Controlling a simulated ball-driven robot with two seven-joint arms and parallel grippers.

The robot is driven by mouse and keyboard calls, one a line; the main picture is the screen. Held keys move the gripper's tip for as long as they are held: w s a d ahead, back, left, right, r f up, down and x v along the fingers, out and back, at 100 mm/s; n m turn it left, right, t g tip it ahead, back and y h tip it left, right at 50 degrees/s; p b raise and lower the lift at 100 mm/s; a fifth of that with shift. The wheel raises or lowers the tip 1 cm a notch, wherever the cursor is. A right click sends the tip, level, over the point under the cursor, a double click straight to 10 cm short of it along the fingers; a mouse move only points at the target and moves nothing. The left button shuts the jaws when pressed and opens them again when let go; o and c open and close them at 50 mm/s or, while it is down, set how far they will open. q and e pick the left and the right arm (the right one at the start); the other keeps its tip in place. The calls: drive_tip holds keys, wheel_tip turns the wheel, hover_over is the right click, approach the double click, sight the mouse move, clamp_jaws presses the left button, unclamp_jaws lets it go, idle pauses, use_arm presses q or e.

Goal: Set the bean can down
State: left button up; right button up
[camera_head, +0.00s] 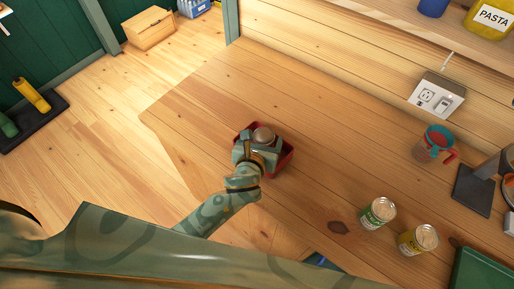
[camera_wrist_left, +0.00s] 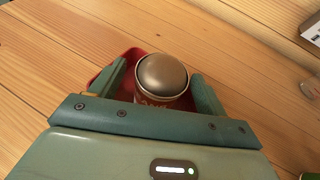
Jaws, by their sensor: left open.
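A can with a rounded metal top (camera_head: 264,135), which I take as the bean can, stands in a small red tray (camera_head: 286,160) on the wooden counter. In the left wrist view the can (camera_wrist_left: 163,76) shows a sliver of label, too small to read, and the red tray (camera_wrist_left: 103,80) surrounds it. My left gripper (camera_head: 259,143) is at the tray with its fingers open on either side of the can. In the left wrist view gaps show between the can and the fingers (camera_wrist_left: 161,88). The can's lower part is hidden. My right gripper is not in view.
A green-labelled can (camera_head: 378,213) and a yellow-labelled can (camera_head: 418,239) stand to the right on the counter (camera_head: 330,160). A measuring cup (camera_head: 434,144) with a red handle stands farther back. A wall socket box (camera_head: 437,97) is behind. The counter around the tray is clear.

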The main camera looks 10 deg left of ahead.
use_arm(q)
drive_tip(key=p+v, duration=0.1)
drive_tip(key=v, duration=0.8)
